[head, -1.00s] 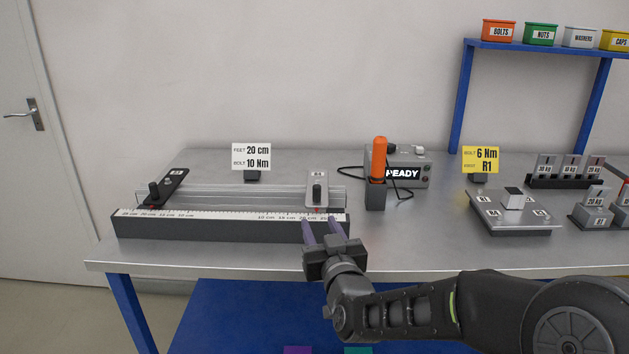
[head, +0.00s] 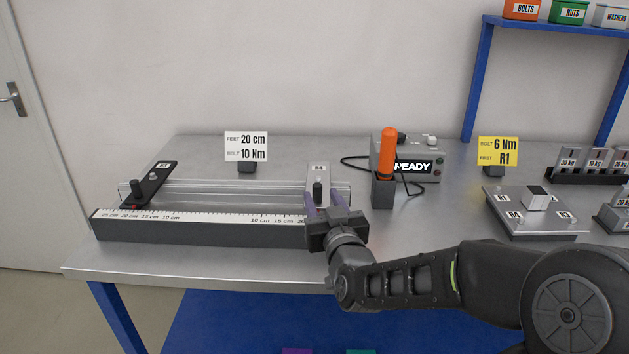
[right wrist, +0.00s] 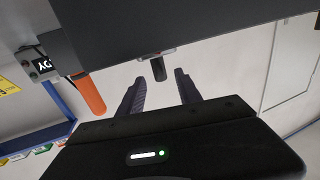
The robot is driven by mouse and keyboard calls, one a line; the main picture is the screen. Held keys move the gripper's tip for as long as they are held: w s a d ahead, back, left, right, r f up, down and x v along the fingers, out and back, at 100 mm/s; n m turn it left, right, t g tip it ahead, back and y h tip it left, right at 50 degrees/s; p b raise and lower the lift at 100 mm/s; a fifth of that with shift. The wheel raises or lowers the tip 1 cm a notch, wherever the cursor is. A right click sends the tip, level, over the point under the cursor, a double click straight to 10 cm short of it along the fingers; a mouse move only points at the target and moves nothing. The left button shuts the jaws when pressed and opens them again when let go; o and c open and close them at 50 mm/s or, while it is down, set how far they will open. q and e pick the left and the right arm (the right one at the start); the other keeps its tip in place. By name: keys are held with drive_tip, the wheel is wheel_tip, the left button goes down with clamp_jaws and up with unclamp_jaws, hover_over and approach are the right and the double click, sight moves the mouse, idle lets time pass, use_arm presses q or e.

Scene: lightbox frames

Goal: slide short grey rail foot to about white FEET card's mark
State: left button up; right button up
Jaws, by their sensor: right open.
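The short grey rail foot (head: 319,172) with its dark knob sits at the right end of the clear rails (head: 230,189). The white FEET card (head: 246,146) behind them reads 20 cm for feet and 10 Nm for bolt. My right gripper (head: 323,199) is open, its purple fingers reaching over the ruler (head: 200,216) to the foot's front end. In the right wrist view the knob (right wrist: 158,69) shows between and just beyond the fingertips, not gripped. The fingers hide the foot's mark and the ruler's right-end numbers. My left gripper is out of view.
A longer black foot (head: 151,184) sits at the rails' left end. An orange-handled tool (head: 387,153) in a dark holder stands close right of the grey foot, before the READY box (head: 422,166). A yellow card (head: 498,151) and a plate (head: 528,213) are farther right.

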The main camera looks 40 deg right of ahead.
sight(313, 182)
drive_tip(key=x, duration=0.7)
drive_tip(key=shift+w+p, duration=0.3)
drive_tip(key=shift+p, duration=0.05)
clamp_jaws()
idle(1.1)
